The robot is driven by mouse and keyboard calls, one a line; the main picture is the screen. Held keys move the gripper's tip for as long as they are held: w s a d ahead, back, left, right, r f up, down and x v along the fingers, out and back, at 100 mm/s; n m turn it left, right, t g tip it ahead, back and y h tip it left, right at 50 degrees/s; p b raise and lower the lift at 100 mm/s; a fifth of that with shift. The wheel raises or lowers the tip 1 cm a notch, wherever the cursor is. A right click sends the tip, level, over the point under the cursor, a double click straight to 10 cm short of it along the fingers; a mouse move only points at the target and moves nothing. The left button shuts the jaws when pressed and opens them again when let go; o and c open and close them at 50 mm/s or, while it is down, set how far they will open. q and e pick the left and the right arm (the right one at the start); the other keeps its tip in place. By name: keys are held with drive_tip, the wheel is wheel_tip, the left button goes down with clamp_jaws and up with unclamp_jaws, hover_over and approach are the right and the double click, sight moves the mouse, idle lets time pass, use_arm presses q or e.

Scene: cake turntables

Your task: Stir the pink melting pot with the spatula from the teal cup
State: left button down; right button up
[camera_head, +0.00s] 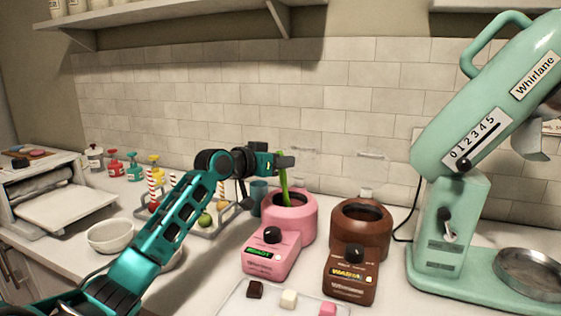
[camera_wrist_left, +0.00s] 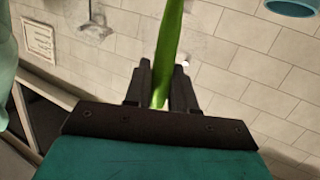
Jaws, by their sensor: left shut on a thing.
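The pink melting pot (camera_head: 289,219) stands on the counter in the middle of the head view, its round opening facing up. My left gripper (camera_head: 284,162) is above the pot and shut on the green spatula (camera_head: 284,185). The spatula points down from the fingers, and its lower end is in the pot's opening, hidden inside. In the left wrist view the green spatula (camera_wrist_left: 168,50) stands between the two dark fingers. The teal cup (camera_head: 258,195) is just left of the pot, partly hidden behind it. My right gripper is not in view.
A brown melting pot (camera_head: 360,228) stands close on the right. A large mint mixer (camera_head: 447,225) is farther right. A tray (camera_head: 238,299) with small cubes lies in front. A white bowl (camera_head: 110,236) and a rack with cake pops (camera_head: 205,221) are left. The tiled wall is behind.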

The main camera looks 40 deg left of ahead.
use_arm(q)
drive_tip(key=shift+f, duration=0.5)
drive_tip(key=shift+a, duration=0.1)
